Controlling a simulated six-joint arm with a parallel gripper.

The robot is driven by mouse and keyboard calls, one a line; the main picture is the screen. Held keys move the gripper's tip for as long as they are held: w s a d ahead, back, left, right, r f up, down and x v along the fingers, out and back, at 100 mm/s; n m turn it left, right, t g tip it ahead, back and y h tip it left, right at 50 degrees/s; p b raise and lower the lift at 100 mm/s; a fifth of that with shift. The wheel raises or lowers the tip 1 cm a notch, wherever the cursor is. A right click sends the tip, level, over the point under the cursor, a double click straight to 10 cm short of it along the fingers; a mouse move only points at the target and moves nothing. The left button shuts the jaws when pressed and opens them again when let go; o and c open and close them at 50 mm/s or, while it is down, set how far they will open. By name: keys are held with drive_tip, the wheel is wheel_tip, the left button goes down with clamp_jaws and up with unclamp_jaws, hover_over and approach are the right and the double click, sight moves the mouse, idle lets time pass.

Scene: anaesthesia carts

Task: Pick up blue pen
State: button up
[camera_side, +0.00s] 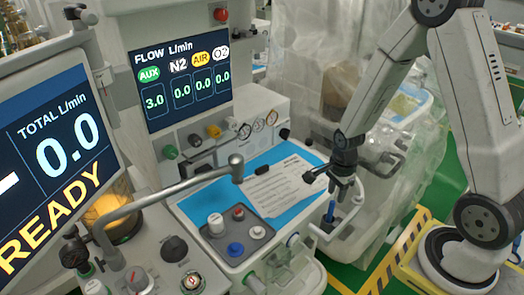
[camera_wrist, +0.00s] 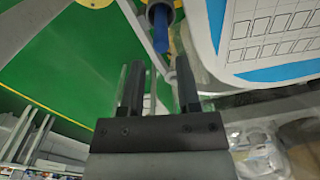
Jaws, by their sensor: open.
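The blue pen (camera_side: 330,211) stands roughly upright in a holder at the right front edge of the cart, just below my gripper (camera_side: 341,190). In the wrist view the blue pen (camera_wrist: 160,30) shows in a round grey holder (camera_wrist: 176,9) at the top middle. My gripper (camera_wrist: 157,70) is open there, its two dark fingers apart with nothing between them. The pen lies beyond the fingertips, roughly in line with the gap. Its lower part is hidden in the holder.
A printed sheet (camera_side: 284,186) lies on the blue cart top (camera_side: 205,204), left of my gripper. A grey tray (camera_side: 217,241) with several knobs sits in front. A jointed metal bar (camera_side: 170,188) crosses the cart. A plastic-covered unit (camera_side: 385,195) stands close on the right.

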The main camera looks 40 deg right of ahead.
sight(331, 210)
drive_tip(key=shift+f, duration=0.15)
drive_tip(key=shift+f, duration=1.15)
drive_tip(key=shift+f, duration=0.15)
drive_tip(key=shift+w+a+f, duration=0.15)
drive_tip(key=shift+f, duration=2.3)
clamp_jaws()
